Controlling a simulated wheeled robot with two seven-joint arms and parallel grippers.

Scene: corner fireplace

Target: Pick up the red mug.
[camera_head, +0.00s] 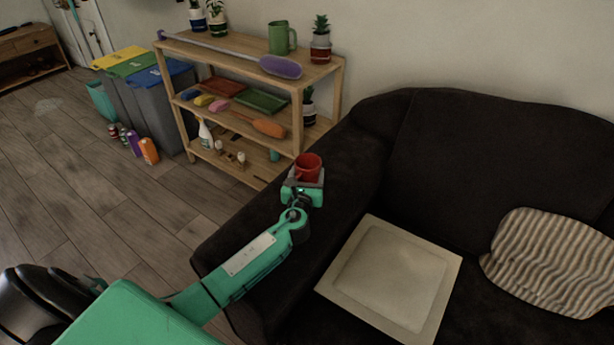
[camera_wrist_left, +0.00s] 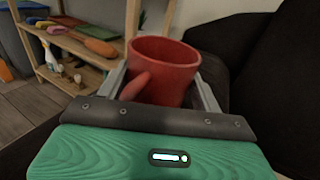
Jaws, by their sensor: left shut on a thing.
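The red mug (camera_head: 308,166) is at the end of my left arm in the head view, over the arm of the dark sofa. My left gripper (camera_head: 305,180) is shut on it. In the left wrist view the red mug (camera_wrist_left: 163,70) stands roughly upright, slightly tilted, between the two fingers of my left gripper (camera_wrist_left: 165,88). Its handle points toward the camera. The mug's base is hidden behind the gripper, so I cannot tell whether it touches the sofa arm. My right gripper is not in view.
The dark sofa (camera_head: 450,140) holds a pale square tray (camera_head: 447,298) and a striped cushion (camera_head: 550,262). A wooden shelf (camera_head: 225,52) with a green mug (camera_head: 282,38), plants and cleaning things stands behind. Bins (camera_head: 168,92) and several cans are at left. The wooden floor at left is mostly clear.

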